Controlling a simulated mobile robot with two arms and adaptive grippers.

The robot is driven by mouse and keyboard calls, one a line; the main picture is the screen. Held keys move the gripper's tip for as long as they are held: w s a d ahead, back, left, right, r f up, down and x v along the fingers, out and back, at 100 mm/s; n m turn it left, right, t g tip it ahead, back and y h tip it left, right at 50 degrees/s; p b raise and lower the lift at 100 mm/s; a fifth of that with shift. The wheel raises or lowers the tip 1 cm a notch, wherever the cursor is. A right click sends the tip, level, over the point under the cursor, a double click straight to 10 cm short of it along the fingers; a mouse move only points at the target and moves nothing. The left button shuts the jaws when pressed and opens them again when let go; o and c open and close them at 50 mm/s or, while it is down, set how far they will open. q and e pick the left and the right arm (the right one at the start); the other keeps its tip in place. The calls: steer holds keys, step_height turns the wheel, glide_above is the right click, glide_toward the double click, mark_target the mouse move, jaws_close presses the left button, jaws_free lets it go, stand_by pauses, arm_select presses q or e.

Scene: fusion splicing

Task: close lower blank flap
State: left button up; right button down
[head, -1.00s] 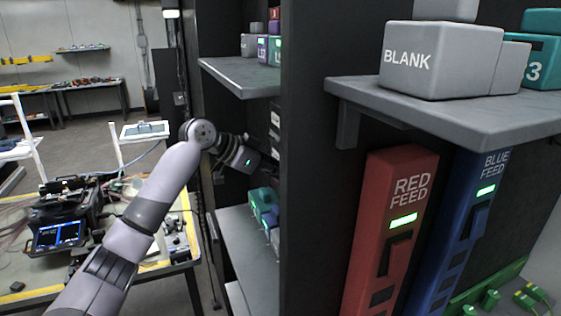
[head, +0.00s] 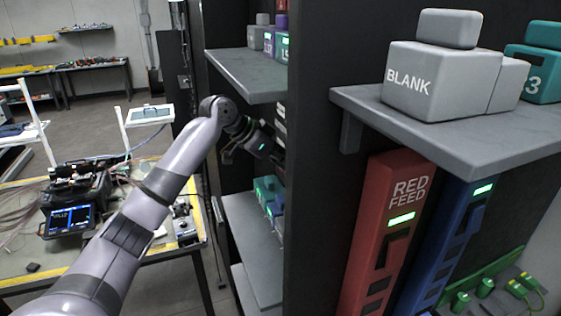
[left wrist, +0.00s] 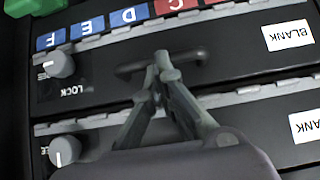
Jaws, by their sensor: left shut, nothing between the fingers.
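In the left wrist view, which is upside down, two black flaps carry white BLANK labels. The flap higher in the picture (left wrist: 235,75) has a LOCK knob (left wrist: 60,64) and a dark bar handle (left wrist: 190,58). It looks roughly flush with the rack face, though any small gap is unclear. The other flap (left wrist: 255,122) has its own knob (left wrist: 64,150). My left gripper (left wrist: 161,58) is shut and empty, its fingertips at the first flap's handle; contact cannot be told. In the head view the left gripper is mostly hidden by the dark rack. My right gripper is not in view.
In the left wrist view, blue and red lettered tags (left wrist: 90,28) line the first flap's edge. In the head view, a grey shelf (head: 255,75) is above my left arm and another (head: 250,235) below. A dark rack side (head: 315,200) stands right of them.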

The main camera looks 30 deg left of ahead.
arm_select(q)
steer(key=o, duration=0.5)
steer(key=shift+w+d+f, duration=0.1)
steer(key=shift+d+f, duration=0.1)
steer(key=shift+d, duration=0.2)
steer(key=o, duration=0.4)
steer(key=shift+w+d+f, duration=0.2)
steer(key=shift+w+d, duration=0.05)
steer(key=shift+w, duration=0.35)
steer(key=shift+o, duration=2.1)
steer(key=shift+d+r, duration=0.1)
steer(key=o, duration=0.5)
steer(key=shift+w, duration=0.2)
steer(key=o, duration=0.5)
steer(key=shift+s, duration=0.1)
steer(key=shift+o, duration=0.2)
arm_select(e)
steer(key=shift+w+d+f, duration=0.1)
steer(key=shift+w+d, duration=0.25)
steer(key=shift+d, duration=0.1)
arm_select(q)
steer(key=shift+a, duration=0.2)
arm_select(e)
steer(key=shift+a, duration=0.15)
